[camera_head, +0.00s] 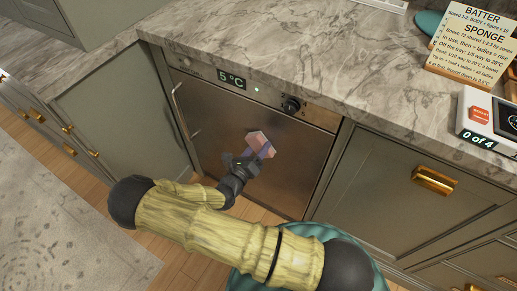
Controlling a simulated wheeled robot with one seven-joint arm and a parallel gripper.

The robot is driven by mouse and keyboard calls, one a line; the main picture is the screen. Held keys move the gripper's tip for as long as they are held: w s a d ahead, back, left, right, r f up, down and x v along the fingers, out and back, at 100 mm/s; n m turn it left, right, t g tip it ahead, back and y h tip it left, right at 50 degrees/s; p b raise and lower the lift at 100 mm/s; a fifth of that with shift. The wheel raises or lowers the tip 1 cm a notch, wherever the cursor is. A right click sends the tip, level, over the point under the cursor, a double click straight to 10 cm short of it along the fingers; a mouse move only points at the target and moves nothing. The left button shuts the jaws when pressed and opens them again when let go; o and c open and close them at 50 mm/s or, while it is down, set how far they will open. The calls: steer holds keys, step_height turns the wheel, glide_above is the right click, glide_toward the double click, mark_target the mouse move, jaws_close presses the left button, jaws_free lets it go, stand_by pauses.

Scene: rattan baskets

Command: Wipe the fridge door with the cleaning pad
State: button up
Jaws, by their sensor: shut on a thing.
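The fridge door (218,119) is a brown metallic panel under the marble counter, with a long handle on its left side. A panel above it reads 5 °C beside a small green light and a dark knob. My gripper (258,152) is shut on the cleaning pad (262,142), a small pinkish block, in front of the middle right of the door. The pad looks close to the door, but I cannot tell whether it touches. My gripper and arm hide part of the lower door.
Green-grey cabinets flank the fridge, the right one with a brass handle (433,180). The marble counter (300,50) overhangs the door's top. A recipe board (470,50) and a device reading "0 of 4" (485,125) stand on its right. A pale rug (50,240) lies at lower left.

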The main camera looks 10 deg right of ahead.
mark_target(248, 143)
steer(key=shift+w+a, duration=1.3)
steer(key=shift+a, duration=0.15)
steer(key=shift+r, duration=0.1)
steer(key=shift+w+a, duration=0.6)
steer(key=shift+a, duration=0.2)
steer(key=shift+w+a, duration=0.55)
steer(key=shift+a, duration=0.25)
step_height(248, 143, up, 3)
steer(key=shift+f+p, duration=0.15)
steer(key=shift+p, duration=1)
steer(key=shift+d, duration=0.1)
